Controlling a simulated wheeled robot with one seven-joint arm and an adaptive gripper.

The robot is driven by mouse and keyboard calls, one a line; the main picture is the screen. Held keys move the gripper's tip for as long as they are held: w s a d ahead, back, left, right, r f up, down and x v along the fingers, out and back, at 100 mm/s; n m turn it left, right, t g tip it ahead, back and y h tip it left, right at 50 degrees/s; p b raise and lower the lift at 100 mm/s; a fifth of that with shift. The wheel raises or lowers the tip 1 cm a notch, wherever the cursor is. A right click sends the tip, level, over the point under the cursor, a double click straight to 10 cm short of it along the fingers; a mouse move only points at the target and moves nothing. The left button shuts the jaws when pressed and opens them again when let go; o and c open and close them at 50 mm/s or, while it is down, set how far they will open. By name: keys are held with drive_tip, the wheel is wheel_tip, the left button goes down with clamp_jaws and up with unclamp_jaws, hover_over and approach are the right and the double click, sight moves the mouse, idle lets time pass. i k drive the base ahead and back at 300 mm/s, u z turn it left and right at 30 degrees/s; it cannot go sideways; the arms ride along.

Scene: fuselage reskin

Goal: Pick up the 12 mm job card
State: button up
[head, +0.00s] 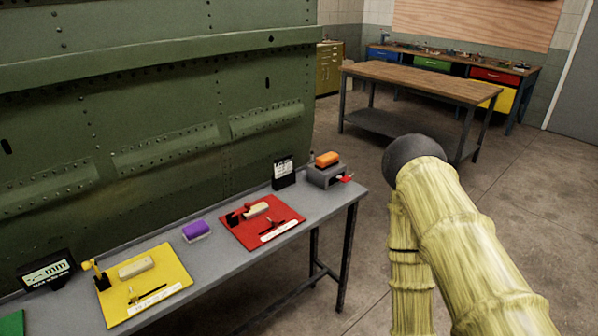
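I cannot tell which is the 12 mm card. My yellow-sleeved arm is at the right, over the floor and apart from the bench. My gripper is not in view.
The grey bench (222,258) holds a yellow mat (170,271) and a red mat (290,214) with tools, a purple block (196,231), and a grey box (325,178) with an orange block (327,159). A green riveted panel (150,110) rises behind. A wooden-topped table (420,80) stands farther back.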

sight(283, 166)
drive_tip(key=z, duration=1.7)
drive_tip(key=i, duration=1.65)
drive_tip(key=u, duration=3.15)
drive_tip(key=i, duration=0.15)
drive_tip(key=u, duration=0.3)
